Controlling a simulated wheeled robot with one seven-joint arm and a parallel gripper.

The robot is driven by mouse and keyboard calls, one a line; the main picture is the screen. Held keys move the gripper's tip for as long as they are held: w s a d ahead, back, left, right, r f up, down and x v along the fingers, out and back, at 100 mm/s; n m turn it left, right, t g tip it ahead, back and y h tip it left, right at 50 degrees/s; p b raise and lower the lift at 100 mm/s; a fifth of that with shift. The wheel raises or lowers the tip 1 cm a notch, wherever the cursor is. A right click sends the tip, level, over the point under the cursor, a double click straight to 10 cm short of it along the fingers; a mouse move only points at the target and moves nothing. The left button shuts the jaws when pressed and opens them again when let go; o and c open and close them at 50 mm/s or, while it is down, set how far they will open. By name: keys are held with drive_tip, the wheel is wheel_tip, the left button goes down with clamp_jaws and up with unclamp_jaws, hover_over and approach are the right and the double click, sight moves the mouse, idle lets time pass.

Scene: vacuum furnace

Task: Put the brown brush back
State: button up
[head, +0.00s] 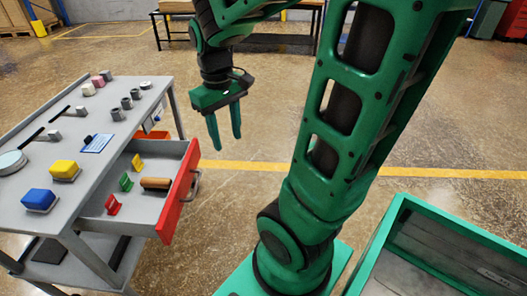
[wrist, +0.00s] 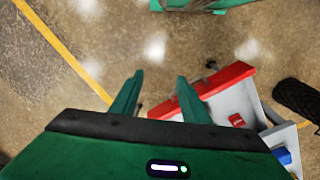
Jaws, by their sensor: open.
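A brown piece that looks like the brown brush (head: 155,184) lies in the open drawer (head: 150,212) of the grey cart, close to its red front (head: 179,190). My gripper (head: 225,136) is open and empty, with its fingers pointing down. It hangs in the air to the right of the drawer and above it, apart from the cart. In the wrist view the two green fingers (wrist: 158,98) are spread with nothing between them. The red drawer front (wrist: 222,82) shows there just right of the fingers. The brush cannot be made out in the wrist view.
The drawer also holds red (head: 113,204), green (head: 126,182) and yellow (head: 137,162) clips. A green-rimmed bin (head: 455,228) stands at right.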

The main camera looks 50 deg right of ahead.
drive_tip(key=s+d+m, duration=0.1)
drive_tip(key=s+m, duration=0.4)
drive_tip(key=s, duration=0.7)
drive_tip(key=shift+s+d+f+y, duration=0.2)
drive_tip(key=shift+s+d+y, duration=0.05)
drive_tip(key=shift+y, duration=0.05)
drive_tip(key=shift+w+f, duration=0.25)
drive_tip(key=shift+w, duration=0.4)
